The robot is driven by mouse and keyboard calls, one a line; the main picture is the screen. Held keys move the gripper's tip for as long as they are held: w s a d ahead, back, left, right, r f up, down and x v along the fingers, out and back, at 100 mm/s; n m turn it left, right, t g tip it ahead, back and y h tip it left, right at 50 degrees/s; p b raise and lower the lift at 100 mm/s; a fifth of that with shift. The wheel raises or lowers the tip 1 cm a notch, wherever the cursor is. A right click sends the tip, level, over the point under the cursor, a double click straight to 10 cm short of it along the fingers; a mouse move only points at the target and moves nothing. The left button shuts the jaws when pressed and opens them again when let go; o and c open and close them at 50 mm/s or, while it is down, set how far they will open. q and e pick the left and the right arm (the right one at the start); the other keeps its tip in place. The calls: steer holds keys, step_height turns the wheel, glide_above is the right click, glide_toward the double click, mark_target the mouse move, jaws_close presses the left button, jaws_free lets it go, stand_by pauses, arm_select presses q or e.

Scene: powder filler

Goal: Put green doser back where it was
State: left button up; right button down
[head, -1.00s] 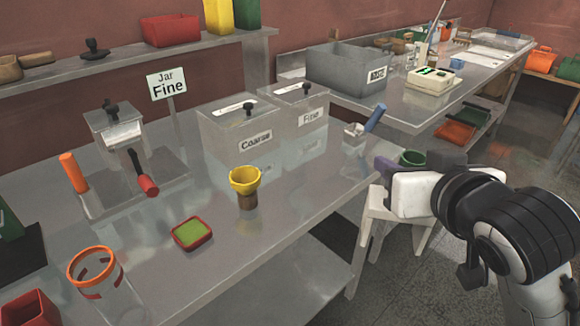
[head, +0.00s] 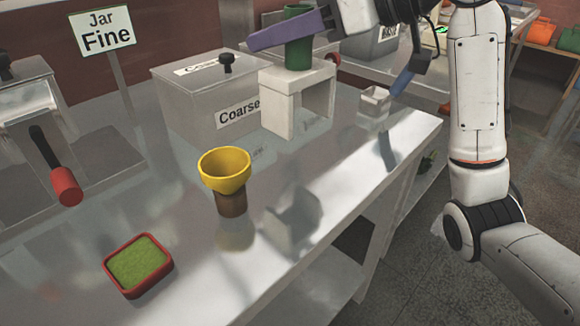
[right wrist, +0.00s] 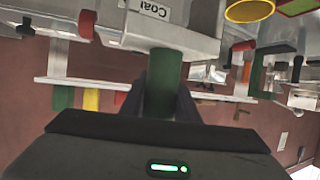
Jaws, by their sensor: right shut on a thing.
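The green doser has an upright green cylindrical handle (head: 299,52) above a pale, hollow box-shaped body (head: 290,108). My right gripper (head: 296,38) is shut on the handle, with a purple finger showing at its left. The body hangs in front of the Coarse container, and its reflection lies lower on the tabletop, so it appears raised above the table. In the right wrist view, the green handle (right wrist: 163,85) stands between the two dark fingers, with the pale body beyond it. My left gripper is not in view.
The Coarse container (head: 190,110) stands behind the doser. A yellow funnel (head: 224,168) on a brown base and a red tray of green powder (head: 138,265) stand nearer. A blue-handled doser (head: 402,80) is at the right. The table's front edge (head: 340,240) runs diagonally.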

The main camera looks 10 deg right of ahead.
mark_target(277, 75)
step_height(277, 75, down, 6)
steer(key=shift+s+a+r+b, duration=0.1)
steer(key=shift+s+b, duration=0.05)
steer(key=shift+b, duration=0.4)
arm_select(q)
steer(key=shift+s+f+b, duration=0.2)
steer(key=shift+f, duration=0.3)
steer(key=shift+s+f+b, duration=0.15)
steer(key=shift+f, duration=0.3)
arm_select(e)
step_height(277, 75, down, 4)
steer(key=shift+r, duration=0.1)
steer(key=c, duration=1.4)
jaws_free()
steer(key=shift+o, duration=0.2)
